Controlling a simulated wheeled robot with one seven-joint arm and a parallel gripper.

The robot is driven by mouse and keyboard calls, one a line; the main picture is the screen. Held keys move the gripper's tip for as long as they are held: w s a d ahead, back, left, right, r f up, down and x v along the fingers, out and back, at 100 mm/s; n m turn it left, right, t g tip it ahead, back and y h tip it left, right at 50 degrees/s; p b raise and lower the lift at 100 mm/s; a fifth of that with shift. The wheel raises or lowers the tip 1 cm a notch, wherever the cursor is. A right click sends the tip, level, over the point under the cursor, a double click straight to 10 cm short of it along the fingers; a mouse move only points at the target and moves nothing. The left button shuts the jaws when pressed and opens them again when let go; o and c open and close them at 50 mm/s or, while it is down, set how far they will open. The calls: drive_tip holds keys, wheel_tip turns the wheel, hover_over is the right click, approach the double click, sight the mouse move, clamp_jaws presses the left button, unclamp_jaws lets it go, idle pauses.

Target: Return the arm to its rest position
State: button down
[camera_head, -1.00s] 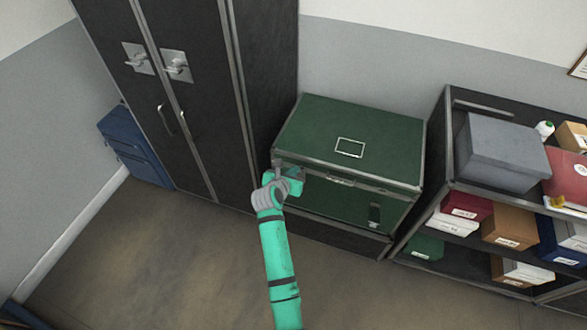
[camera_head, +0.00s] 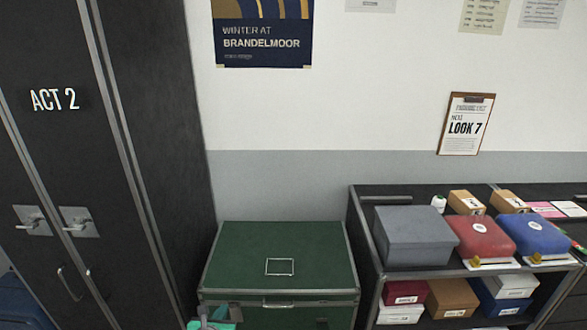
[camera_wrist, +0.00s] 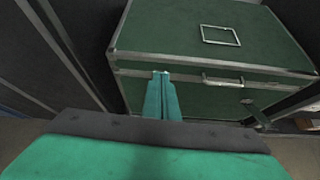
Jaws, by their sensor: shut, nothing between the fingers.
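My gripper (camera_wrist: 161,75) shows in the wrist view with its two teal fingers together and nothing between them. It is in front of the green trunk (camera_wrist: 180,40), near the lid's front edge. I cannot tell from this view whether it touches the trunk. In the head view only a small teal part of my arm shows at the bottom edge, in front of the green trunk (camera_head: 240,255). The trunk's lid is down, with a metal-framed label on top and a handle at the front.
A dark wardrobe (camera_head: 150,130) marked ACT 2 stands shut on the left. A clipboard (camera_head: 467,125) reading LOOK 7 hangs on the wall.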

drive_tip(key=s+d+f+m+y, duration=0.1)
drive_tip(key=s+d+f+m, duration=0.25)
drive_tip(key=s+m, duration=0.35)
drive_tip(key=s+d+f+m, duration=0.2)
drive_tip(key=s+d+m, duration=0.3)
drive_tip(key=s, duration=0.4)
drive_tip(key=s+d+f+m+y, duration=0.1)
drive_tip(key=s+d+f+m, duration=0.1)
drive_tip(key=s+d+m, duration=0.35)
drive_tip(key=s+d+r+m+t+h, duration=0.1)
drive_tip(key=s+d+r+m, duration=0.3)
drive_tip(key=s, duration=0.4)
drive_tip(key=s+d+r+m+t+h, duration=0.1)
drive_tip(key=s+d+r+m, duration=0.4)
drive_tip(key=s+m, duration=0.3)
drive_tip(key=s+d+r+m+t+h, duration=0.1)
drive_tip(key=s+d+r+m, duration=0.4)
drive_tip(key=s+r+m, duration=0.2)
drive_tip(key=shift+s+t, duration=0.4)
drive_tip(key=shift+s, duration=0.4)
drive_tip(key=shift+w+a+f, duration=0.1)
